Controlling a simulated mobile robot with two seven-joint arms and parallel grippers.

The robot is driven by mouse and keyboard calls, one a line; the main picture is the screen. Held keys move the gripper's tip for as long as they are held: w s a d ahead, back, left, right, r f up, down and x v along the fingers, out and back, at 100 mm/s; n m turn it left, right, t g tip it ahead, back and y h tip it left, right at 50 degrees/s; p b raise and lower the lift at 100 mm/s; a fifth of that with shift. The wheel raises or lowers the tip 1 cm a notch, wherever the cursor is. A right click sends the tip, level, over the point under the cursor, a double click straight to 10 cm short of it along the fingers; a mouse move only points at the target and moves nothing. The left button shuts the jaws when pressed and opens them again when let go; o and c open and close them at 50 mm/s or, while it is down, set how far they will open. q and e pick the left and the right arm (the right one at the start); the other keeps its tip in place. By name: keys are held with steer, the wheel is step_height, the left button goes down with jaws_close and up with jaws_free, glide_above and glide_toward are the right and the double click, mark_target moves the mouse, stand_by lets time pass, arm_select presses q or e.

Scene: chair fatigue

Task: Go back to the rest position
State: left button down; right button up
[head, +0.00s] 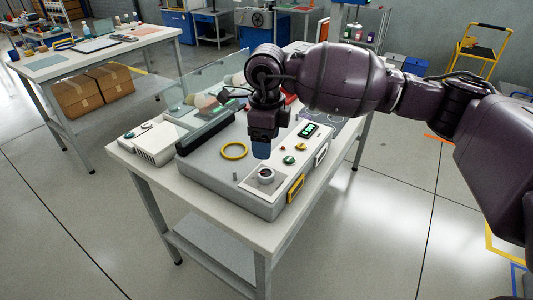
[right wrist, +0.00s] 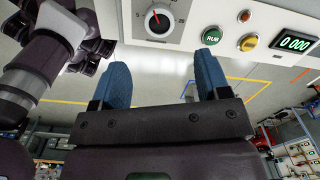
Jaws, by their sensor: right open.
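My right gripper (head: 261,149) hangs pointing down above the control panel of a grey test machine (head: 222,178) on the white table. In the right wrist view its two blue fingers (right wrist: 163,80) are spread apart with nothing between them. A round knob (head: 265,175) sits on the panel just in front of the gripper; in the right wrist view the knob (right wrist: 160,20) is beyond the fingertips, apart from them. The green RUN button (right wrist: 212,35) is near the right fingertip. My left gripper is not in either view.
The white table (head: 130,153) also holds a white box (head: 155,143) at the left. A yellow ring (head: 234,151) lies on the machine, and a clear panel (head: 207,85) stands behind it. Another table (head: 55,67) stands at the back left.

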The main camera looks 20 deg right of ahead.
steer(key=shift+r, duration=0.75)
steer(key=shift+a+f, duration=0.1)
